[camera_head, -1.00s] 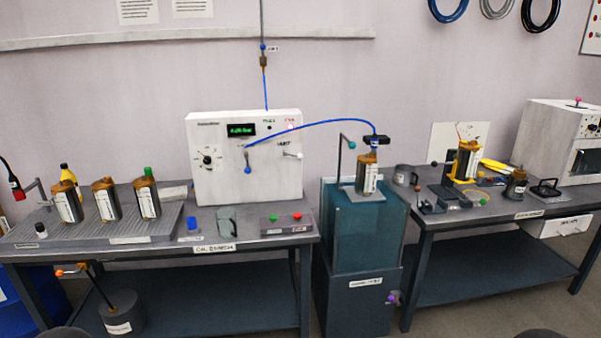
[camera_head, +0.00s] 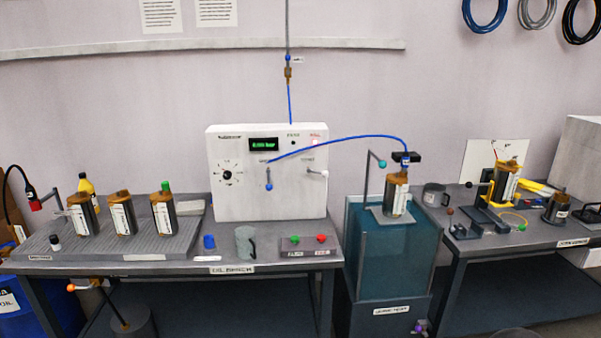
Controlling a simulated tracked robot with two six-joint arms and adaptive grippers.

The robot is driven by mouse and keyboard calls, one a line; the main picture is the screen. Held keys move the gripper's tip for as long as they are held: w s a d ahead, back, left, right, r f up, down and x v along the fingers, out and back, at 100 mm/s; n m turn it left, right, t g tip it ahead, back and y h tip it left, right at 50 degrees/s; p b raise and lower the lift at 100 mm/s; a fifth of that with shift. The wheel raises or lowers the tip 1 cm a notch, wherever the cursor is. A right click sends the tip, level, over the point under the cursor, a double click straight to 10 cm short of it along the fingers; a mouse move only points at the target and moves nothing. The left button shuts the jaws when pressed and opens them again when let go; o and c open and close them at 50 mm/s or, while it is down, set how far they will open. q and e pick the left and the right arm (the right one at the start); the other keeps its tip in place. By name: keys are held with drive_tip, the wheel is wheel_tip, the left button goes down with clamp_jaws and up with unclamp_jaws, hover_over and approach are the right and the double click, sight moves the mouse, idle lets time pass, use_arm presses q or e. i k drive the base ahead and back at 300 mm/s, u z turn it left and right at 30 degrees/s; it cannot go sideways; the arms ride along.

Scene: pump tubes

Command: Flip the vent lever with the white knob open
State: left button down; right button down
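The vent lever with the white knob (camera_head: 324,174) is on the right side of the front of a white control box (camera_head: 231,200) on the left bench. Its knob sticks out to the right of a short lever under a small label. A second lever with a blue knob (camera_head: 269,187) hangs down in the middle of the same front. The green display (camera_head: 263,144) and a dial (camera_head: 227,174) are also on it. Neither of my grippers shows in the view.
A grey mug (camera_head: 245,242), a blue cup (camera_head: 209,242) and a box with green and red buttons (camera_head: 308,244) stand in front of the control box. A blue hose (camera_head: 350,137) arcs right to a pump tube (camera_head: 396,195) above a teal tank (camera_head: 388,262).

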sight(324, 174)
drive_tip(key=u, duration=0.2)
drive_tip(key=i, duration=1.3)
drive_tip(key=z, duration=0.2)
